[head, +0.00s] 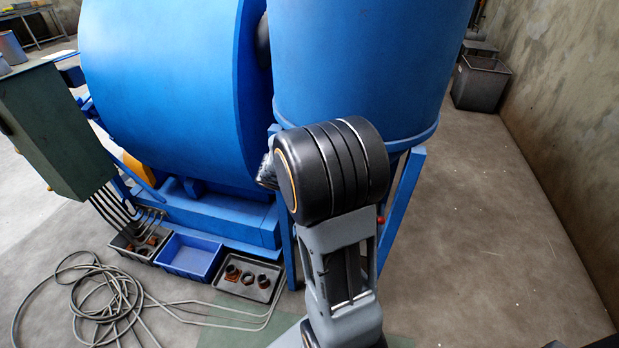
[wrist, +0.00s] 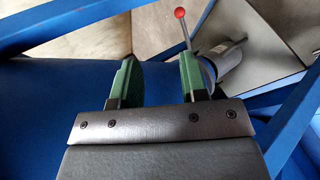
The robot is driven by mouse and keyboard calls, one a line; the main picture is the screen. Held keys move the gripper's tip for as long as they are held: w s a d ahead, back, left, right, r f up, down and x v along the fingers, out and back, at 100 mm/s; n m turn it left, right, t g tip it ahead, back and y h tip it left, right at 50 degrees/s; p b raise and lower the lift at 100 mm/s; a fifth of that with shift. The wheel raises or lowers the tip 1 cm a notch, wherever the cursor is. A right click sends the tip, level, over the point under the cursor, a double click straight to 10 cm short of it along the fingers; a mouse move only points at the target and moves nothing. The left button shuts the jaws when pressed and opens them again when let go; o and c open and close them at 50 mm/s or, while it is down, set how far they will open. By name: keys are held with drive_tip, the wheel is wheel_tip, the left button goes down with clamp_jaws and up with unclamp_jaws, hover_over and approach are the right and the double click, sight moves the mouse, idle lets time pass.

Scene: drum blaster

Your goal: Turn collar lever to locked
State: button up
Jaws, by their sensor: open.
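The collar lever shows in the wrist view as a thin metal rod with a red ball knob (wrist: 180,13). Its rod slants down behind the right finger, which hides its lower end. A grey metal cylinder (wrist: 228,58), perhaps the collar, shows just right of that finger. My gripper (wrist: 157,62) is open, with two green fingers apart and nothing seen between them. The knob lies beyond the right fingertip; I cannot tell if finger and rod touch. In the head view a small red knob (head: 380,220) shows just right of my arm, which hides the gripper.
Blue frame legs (head: 403,205) stand under the blue hopper (head: 365,50); blue bars also flank the gripper in the wrist view (wrist: 65,20). Trays (head: 190,257) and a coiled hose (head: 105,300) lie on the floor at left. Floor at right (head: 500,220) is clear.

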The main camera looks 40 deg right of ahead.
drive_tip(key=a+r+n+t+y+p, duration=0.1)
drive_tip(key=a+r+t+y+p, duration=0.2)
drive_tip(key=a+r+p, duration=0.3)
drive_tip(key=shift+s+a+r+n, duration=0.3)
drive_tip(key=shift+s+a+r, duration=0.05)
drive_tip(key=shift+a+r, duration=0.8)
